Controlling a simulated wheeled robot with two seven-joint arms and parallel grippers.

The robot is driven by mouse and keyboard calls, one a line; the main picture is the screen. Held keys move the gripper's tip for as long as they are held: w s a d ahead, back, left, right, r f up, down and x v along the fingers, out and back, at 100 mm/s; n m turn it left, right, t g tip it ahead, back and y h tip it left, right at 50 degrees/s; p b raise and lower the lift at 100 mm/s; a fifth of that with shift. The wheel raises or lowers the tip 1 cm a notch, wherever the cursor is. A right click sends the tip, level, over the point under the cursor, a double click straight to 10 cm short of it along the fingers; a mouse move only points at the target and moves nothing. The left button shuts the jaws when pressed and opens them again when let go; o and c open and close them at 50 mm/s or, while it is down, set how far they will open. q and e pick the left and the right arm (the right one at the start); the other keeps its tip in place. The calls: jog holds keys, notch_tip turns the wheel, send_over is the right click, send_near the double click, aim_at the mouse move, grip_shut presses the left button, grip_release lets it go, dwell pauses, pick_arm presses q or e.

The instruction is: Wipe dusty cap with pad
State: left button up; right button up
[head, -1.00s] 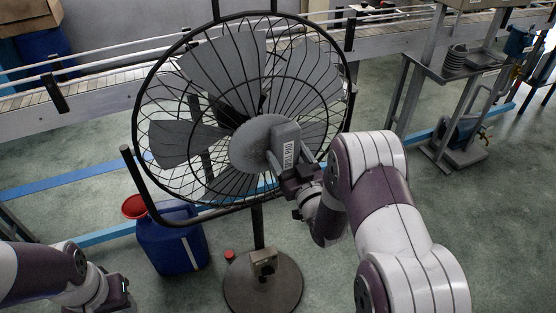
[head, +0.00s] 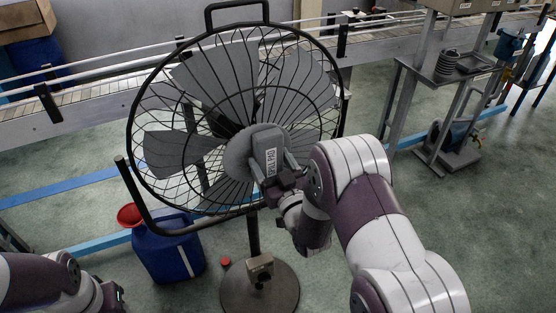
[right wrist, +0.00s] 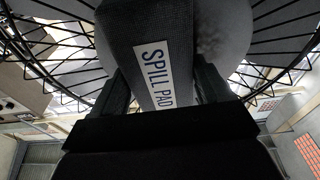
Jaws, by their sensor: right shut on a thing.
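The dusty cap (head: 238,150) is the grey round hub cover at the centre of a black pedestal fan. My right gripper (head: 278,178) is shut on a grey pad (head: 267,143) with a white "SPILL PAD" label. The pad is in front of the cap and covers its right part; it appears to be against the cap. In the right wrist view the pad (right wrist: 140,25) stands between the two dark fingers, with the cap (right wrist: 215,30) behind it showing a paler, mottled patch. My left gripper (head: 114,297) is low at the left edge, its fingers cut off by the frame.
The fan's wire cage (head: 318,100) surrounds the cap. Its round base (head: 285,290) stands on the green floor. A blue jug (head: 165,255) with a red funnel (head: 130,215) is at left. A conveyor (head: 100,105) runs behind, and a grey metal stand (head: 425,75) is at right.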

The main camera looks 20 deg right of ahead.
aim_at(248, 151)
jog(key=shift+a+b, duration=0.45)
jog(key=shift+a, duration=3.35)
jog(key=shift+r+p, duration=0.8)
jog(key=shift+r, duration=0.25)
jog(key=shift+d+f, duration=0.1)
jog(key=shift+d, duration=0.1)
jog(key=d, duration=0.3)
jog(key=shift+f+b, duration=0.1)
jog(key=shift+b, duration=0.25)
jog(key=shift+w+d+b, duration=0.1)
jog(key=shift+d+b, duration=0.3)
jog(key=shift+d, duration=1.9)
jog(key=d, duration=0.3)
jog(key=shift+d+b, duration=0.35)
jog(key=shift+d, duration=0.05)
jog(key=shift+s+p, duration=0.4)
jog(key=shift+s, duration=2.55)
